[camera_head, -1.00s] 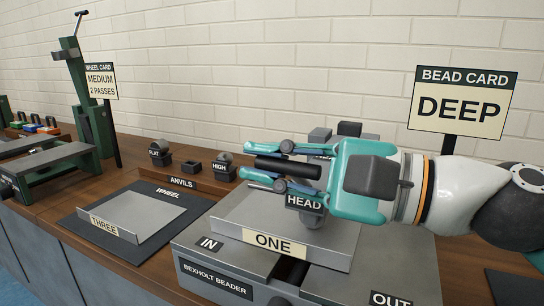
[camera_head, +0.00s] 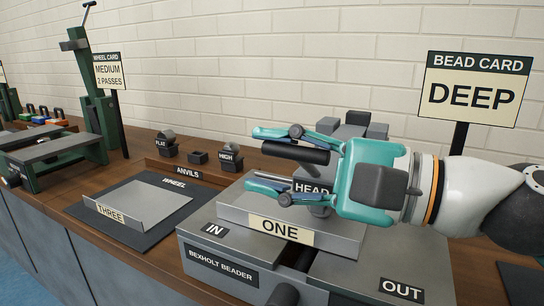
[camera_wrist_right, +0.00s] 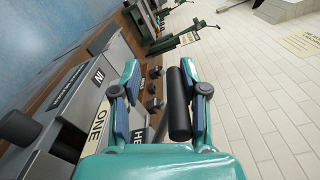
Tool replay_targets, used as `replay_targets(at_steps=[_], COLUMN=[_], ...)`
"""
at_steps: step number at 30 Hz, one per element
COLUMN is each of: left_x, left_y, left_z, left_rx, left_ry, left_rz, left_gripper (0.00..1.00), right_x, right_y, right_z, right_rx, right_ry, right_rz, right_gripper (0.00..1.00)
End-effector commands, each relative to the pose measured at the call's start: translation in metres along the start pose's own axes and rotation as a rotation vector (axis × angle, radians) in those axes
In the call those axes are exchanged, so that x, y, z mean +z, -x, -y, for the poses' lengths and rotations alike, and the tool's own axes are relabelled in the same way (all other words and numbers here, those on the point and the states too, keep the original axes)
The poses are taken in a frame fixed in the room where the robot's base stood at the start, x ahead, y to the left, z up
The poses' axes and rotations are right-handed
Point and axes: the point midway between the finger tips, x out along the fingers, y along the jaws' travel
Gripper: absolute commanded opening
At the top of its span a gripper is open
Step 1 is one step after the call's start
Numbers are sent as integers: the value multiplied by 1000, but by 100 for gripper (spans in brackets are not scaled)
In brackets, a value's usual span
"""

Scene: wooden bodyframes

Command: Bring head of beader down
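The beader (camera_head: 195,262) is a grey machine with a HEAD block (camera_head: 312,188) above a grey sheet labelled ONE (camera_head: 235,213). A thick black bar (camera_head: 296,151) sticks out left beside the head, partly behind my right gripper. My right gripper (camera_head: 258,160) is open, with one finger on each side of the bar. In the right wrist view, the bar (camera_wrist_right: 178,105) lies close to the right finger, and a clear gap separates it from the left finger. I cannot tell whether the head touches the sheet. My left gripper is not in view.
The BEAD CARD (camera_head: 477,80) reading DEEP stands behind my right arm. Left of the beader lie a sheet labelled THREE (camera_head: 145,198) on a dark mat, and small anvils (camera_head: 197,157). A green wheel machine (camera_head: 92,85) stands farther left, beside the WHEEL CARD (camera_head: 109,70).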

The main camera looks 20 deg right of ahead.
Motion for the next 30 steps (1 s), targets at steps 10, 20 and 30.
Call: replay_targets(at_steps=[10, 20, 30], left_x=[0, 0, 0], left_y=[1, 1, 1], left_z=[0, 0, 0], left_rx=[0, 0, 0], left_ry=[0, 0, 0], left_rz=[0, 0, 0], left_gripper=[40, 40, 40], right_x=[1, 0, -2], right_y=[0, 9, 70], right_z=[2, 3, 2], right_rx=[-2, -6, -8], right_ry=[-1, -1, -2], right_rz=[1, -1, -8], right_gripper=[40, 40, 40])
